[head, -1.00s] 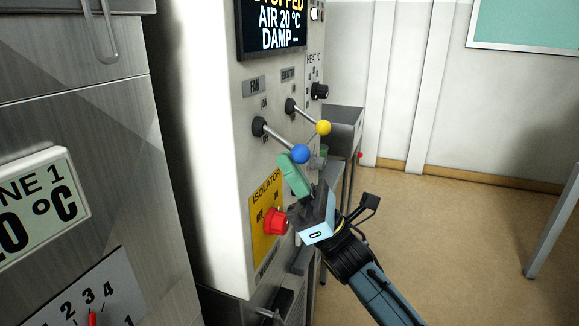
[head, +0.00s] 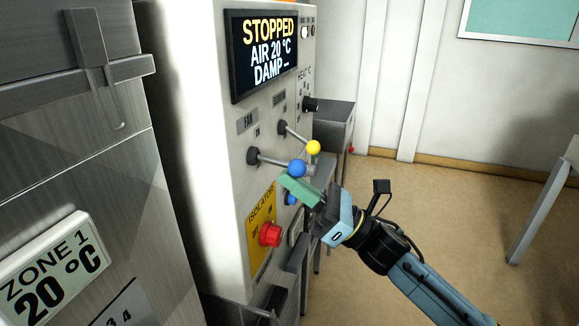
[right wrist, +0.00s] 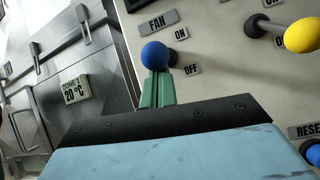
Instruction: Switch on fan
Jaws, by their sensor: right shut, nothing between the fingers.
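The fan lever with a blue ball knob (head: 297,168) sticks out of the white control panel below the FAN label (head: 247,121). The blue knob also shows in the right wrist view (right wrist: 154,55), near the ON and OFF labels. My right gripper (head: 286,182) is shut and empty, with its green fingertips just under the blue knob. In the right wrist view its fingers (right wrist: 157,88) point up at the knob and seem to touch or nearly touch it. The display (head: 264,53) reads STOPPED, AIR 20 °C, DAMP. My left gripper is out of view.
A lever with a yellow knob (head: 313,147) is close beside the blue one. A red isolator knob (head: 270,234) on a yellow plate (head: 259,222) is below. A blue RESET button (right wrist: 313,154) is at lower right in the wrist view. Open floor (head: 450,210) lies to the right.

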